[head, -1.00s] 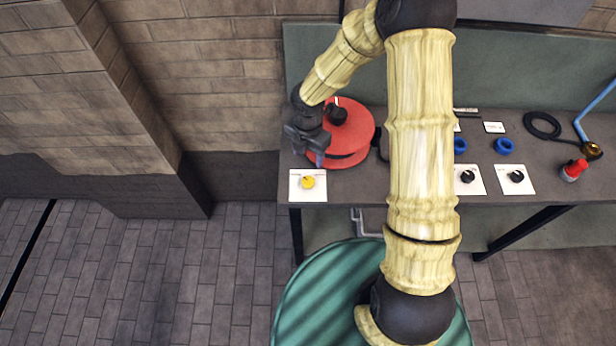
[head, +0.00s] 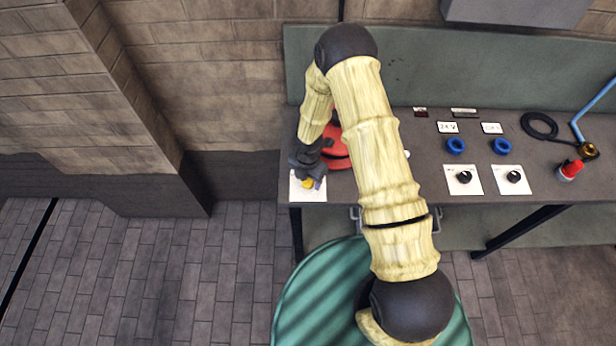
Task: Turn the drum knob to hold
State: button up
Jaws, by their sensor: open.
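A yellow knob (head: 308,183) sits on a white plate (head: 297,193) at the left front corner of the bench, just in front of the red drum (head: 337,158). My gripper (head: 310,178) is open and right over the yellow knob, covering part of it and of the plate. The fingertips appear at or around the knob, but I cannot tell whether they touch it. The knob's pointer and the plate's markings are not readable. My arm hides much of the red drum.
Two white plates with black knobs (head: 463,176) (head: 514,176) are to the right on the grey bench (head: 420,185). Behind them are two blue rings (head: 455,145) (head: 502,146). A red-capped item (head: 571,169), a brass fitting (head: 588,151) and a black coil (head: 539,125) stand at the far right.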

jog(key=c, duration=1)
